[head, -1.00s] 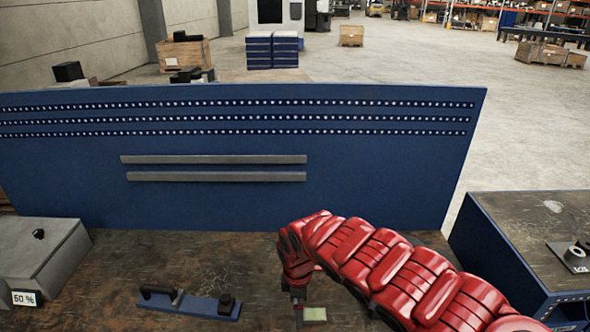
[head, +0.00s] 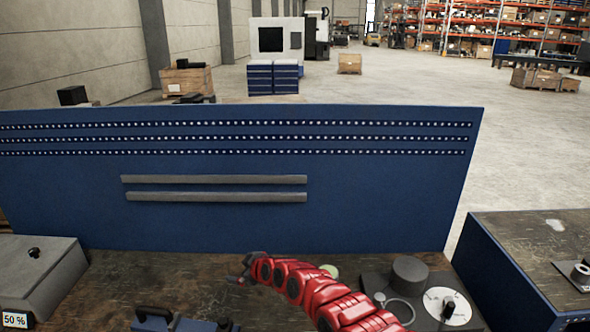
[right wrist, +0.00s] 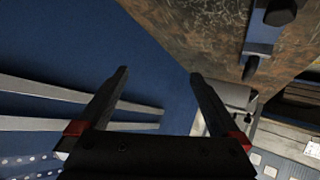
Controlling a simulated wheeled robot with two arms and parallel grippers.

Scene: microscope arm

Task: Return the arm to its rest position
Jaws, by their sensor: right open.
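My red right arm reaches in from the bottom right in the head view. Its dark right gripper (head: 240,276) is above the bench, left of the arm, small and partly seen. In the right wrist view, its two fingers (right wrist: 160,75) are spread with nothing between them. A grey base (head: 437,277) with a round cylinder, a ring and a white dial stands right of my arm, partly hidden by it. A pale green round piece (head: 329,271) shows just behind my arm; what it belongs to is hidden. My left gripper is not in view.
A blue panel (head: 230,225) with two grey rails closes the bench's back. A grey box (head: 40,272) with a 50 % label stands at left. A blue fixture (head: 178,322) with a black handle is at the front edge. The bench middle-left is bare.

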